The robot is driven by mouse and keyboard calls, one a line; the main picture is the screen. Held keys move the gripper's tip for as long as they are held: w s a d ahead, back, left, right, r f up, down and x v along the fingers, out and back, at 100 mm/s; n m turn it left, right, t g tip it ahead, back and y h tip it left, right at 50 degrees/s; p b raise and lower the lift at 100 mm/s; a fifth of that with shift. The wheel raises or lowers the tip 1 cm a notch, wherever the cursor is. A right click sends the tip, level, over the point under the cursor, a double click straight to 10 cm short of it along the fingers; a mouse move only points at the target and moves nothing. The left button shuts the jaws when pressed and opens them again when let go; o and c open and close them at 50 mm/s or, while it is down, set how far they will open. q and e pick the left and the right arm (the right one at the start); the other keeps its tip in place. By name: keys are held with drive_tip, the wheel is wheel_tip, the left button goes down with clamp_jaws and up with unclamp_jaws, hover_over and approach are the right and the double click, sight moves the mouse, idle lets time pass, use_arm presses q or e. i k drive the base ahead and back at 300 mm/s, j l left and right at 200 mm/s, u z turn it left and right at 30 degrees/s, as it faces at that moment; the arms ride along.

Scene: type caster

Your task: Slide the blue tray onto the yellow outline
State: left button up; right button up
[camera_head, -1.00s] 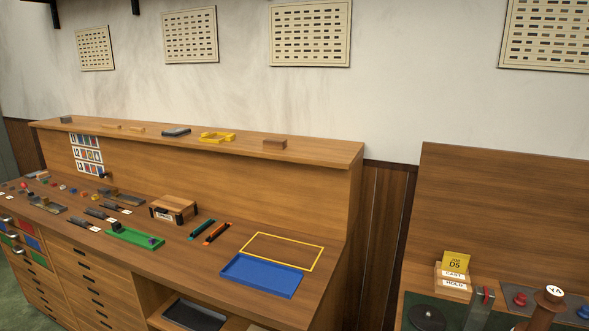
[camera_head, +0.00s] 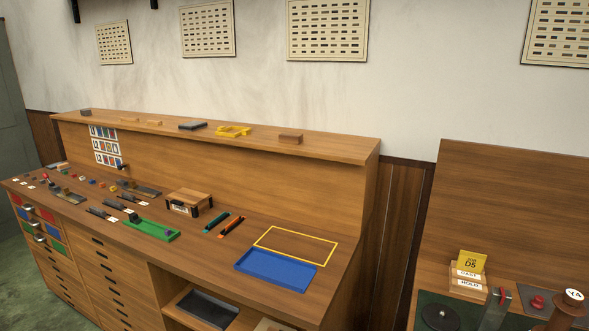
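The blue tray (camera_head: 272,273) lies flat and empty near the front edge of the wooden bench top, toward its right end. The yellow outline (camera_head: 326,251) is a rectangle on the bench top, just behind the tray. The tray's back edge meets or slightly overlaps the outline's front side; most of the outline's inside is bare wood. Neither of my grippers shows in the head view.
Green and orange tools (camera_head: 232,227) lie left of the outline. A wooden box (camera_head: 189,201) and a green tray (camera_head: 151,230) stand further left. A raised back ledge (camera_head: 250,142) runs behind. A second bench (camera_head: 500,220) stands at right.

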sight(292, 274)
drive_tip(key=i+j+u, duration=0.1)
drive_tip(key=i+j, duration=0.35)
drive_tip(key=j, duration=0.25)
drive_tip(key=i+j, duration=0.5)
drive_tip(key=j, duration=0.2)
drive_tip(key=i+j+u, duration=0.15)
drive_tip(key=i+j, duration=0.35)
drive_tip(key=j, duration=0.15)
drive_tip(key=z, duration=1.45)
